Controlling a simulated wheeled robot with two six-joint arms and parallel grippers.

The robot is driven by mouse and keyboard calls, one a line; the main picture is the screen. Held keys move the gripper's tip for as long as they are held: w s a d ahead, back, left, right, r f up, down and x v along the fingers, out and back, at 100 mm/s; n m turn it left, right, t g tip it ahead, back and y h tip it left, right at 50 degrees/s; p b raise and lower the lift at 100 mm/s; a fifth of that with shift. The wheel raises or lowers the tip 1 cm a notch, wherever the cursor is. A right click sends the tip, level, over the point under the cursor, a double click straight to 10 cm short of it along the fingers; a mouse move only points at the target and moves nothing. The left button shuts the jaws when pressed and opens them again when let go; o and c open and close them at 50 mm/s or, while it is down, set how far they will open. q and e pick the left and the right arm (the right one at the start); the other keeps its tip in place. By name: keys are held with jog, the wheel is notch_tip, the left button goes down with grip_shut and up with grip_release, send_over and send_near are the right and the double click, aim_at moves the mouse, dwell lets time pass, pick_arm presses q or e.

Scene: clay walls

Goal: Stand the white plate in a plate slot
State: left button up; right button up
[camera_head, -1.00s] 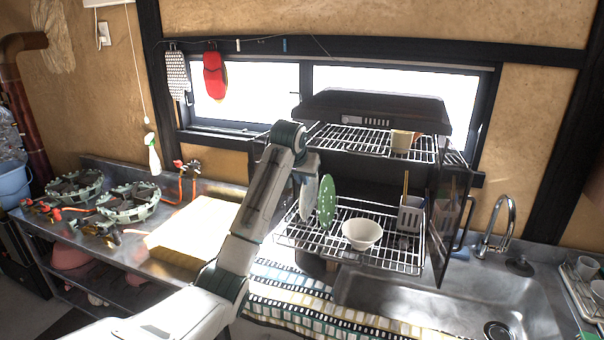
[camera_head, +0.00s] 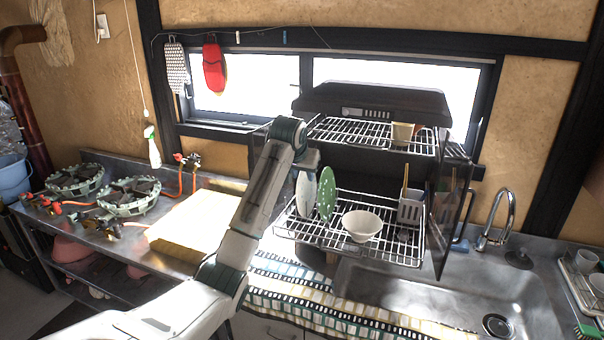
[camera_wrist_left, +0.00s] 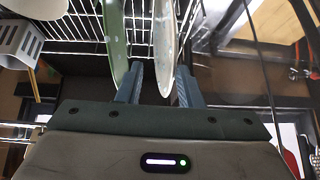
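The white plate (camera_head: 306,195) stands on edge in the lower wire rack, left of a green dotted plate (camera_head: 326,195). My left gripper (camera_head: 310,163) is right above the white plate, its fingers hard to make out in the head view. The green plate (camera_wrist_left: 116,45) is just left of the fingers. The exact slot under the white plate is hidden. My right gripper is not in view.
A white bowl (camera_head: 361,225) and a cutlery holder (camera_head: 410,208) stand in the lower rack (camera_head: 385,255). An upper shelf (camera_head: 350,135) with a cup (camera_head: 402,133) hangs over it. An open dark door (camera_head: 452,215) is at right. The sink (camera_head: 430,290) lies below.

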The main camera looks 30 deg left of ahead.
pick_arm(q)
jog(key=v, duration=1.1)
jog(key=shift+f, duration=0.15)
dwell(0.7)
